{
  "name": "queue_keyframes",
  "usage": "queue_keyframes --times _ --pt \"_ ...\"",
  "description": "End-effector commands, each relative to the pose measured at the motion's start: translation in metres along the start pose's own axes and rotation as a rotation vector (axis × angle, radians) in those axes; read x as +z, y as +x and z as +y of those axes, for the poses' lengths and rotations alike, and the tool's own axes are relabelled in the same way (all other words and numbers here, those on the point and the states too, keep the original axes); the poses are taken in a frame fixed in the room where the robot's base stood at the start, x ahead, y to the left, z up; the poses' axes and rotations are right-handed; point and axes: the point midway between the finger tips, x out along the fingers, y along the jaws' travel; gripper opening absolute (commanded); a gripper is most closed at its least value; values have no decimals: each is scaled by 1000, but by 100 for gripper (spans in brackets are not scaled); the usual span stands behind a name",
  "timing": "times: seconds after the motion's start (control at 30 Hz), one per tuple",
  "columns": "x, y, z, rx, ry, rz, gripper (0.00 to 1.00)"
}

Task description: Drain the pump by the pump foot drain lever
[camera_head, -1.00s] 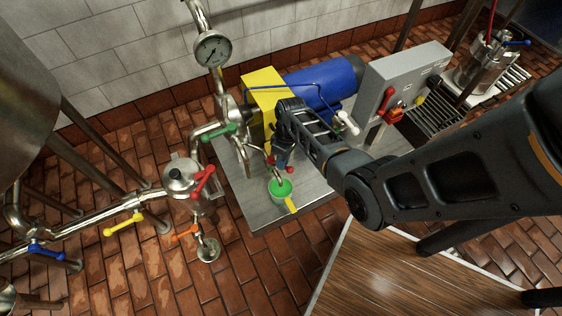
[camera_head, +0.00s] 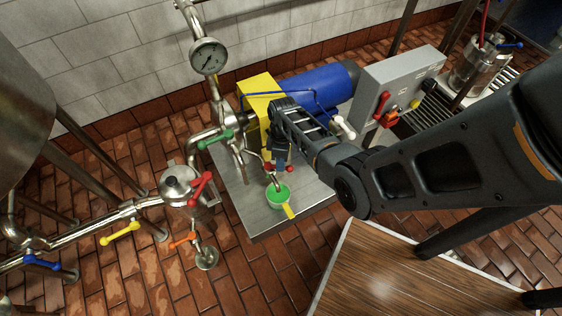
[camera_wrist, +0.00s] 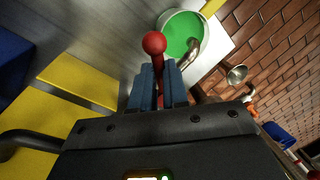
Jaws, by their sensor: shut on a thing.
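The drain lever is red with a ball end (camera_wrist: 154,43). Small red parts of it show in the head view (camera_head: 268,167) beside the fingertips. My gripper (camera_head: 280,160) is at the foot of the pump. In the wrist view my gripper (camera_wrist: 158,88) has its blue fingers shut on the lever, with the ball sticking out past the tips. The pump (camera_head: 257,95) has a yellow guard, partly hidden by my arm. A bent metal spout (camera_wrist: 183,62) points into a pail (camera_wrist: 167,24) that shows green inside. The same pail (camera_head: 277,194) stands on the metal plinth.
A green-handled valve (camera_head: 215,137) and a pressure gauge (camera_head: 208,56) are left of the pump. Red (camera_head: 202,188), orange (camera_head: 183,239) and yellow (camera_head: 120,233) handles lie further left. A grey switch box (camera_head: 392,85) stands right. A wooden table (camera_head: 385,280) is in front.

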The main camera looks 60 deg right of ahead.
Motion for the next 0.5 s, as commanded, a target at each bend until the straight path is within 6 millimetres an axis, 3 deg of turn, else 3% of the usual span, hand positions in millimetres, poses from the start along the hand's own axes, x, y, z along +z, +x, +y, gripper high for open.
queue_keyframes --times 0.13,0.17,0.2,0.4,0.5 --pt "0 0 0 0 1 0 0" --pt "0 0 0 0 1 0 16" --pt "0 0 0 0 2 0 20" --pt "0 0 0 0 2 0 39" --pt "0 0 0 0 2 0 40"
